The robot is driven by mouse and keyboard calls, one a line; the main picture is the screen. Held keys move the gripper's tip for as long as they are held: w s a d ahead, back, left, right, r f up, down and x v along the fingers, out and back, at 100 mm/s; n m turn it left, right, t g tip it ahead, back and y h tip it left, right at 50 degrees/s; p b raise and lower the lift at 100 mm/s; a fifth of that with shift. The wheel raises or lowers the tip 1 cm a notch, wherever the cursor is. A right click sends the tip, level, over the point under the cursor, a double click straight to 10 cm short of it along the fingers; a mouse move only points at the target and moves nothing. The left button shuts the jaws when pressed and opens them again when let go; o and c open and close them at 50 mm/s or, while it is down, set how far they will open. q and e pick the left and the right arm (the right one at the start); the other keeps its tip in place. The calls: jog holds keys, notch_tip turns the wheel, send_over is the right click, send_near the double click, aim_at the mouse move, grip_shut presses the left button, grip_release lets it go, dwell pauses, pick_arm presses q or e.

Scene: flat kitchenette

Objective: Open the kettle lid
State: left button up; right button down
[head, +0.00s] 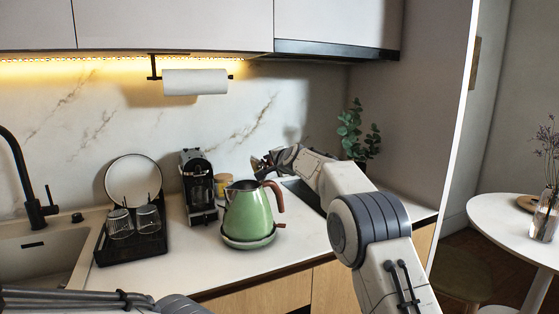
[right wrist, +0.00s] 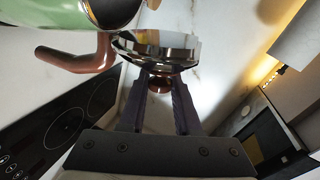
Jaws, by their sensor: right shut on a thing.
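The green kettle (head: 249,212) stands upright on its round base (head: 249,241) on the counter, its brown handle to the right. Its dark mouth shows uncovered in the head view, and part of its green body (right wrist: 52,14) shows at the top left of the right wrist view. My right gripper (head: 264,166) is above the kettle's upper right side. In the right wrist view, its fingers (right wrist: 160,90) are shut on the brown knob of the shiny metal lid (right wrist: 160,46). The lid is tilted beside the mouth; I cannot tell whether they touch. My left gripper is not in view.
A coffee machine (head: 198,187) and a small jar (head: 223,183) stand behind the kettle. A black rack (head: 133,247) with glasses and a plate is at left, next to the sink. A dark cooktop (right wrist: 65,125) lies beside the kettle. The front counter is clear.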

dwell(0.3)
jog(key=c, duration=0.6)
grip_release()
jog(key=shift+s+b, duration=0.25)
jog(key=shift+b, duration=0.1)
jog(key=b+v, duration=0.4)
jog(key=v, duration=0.6)
jog(key=shift+b, duration=0.35)
jog(key=shift+r, duration=0.1)
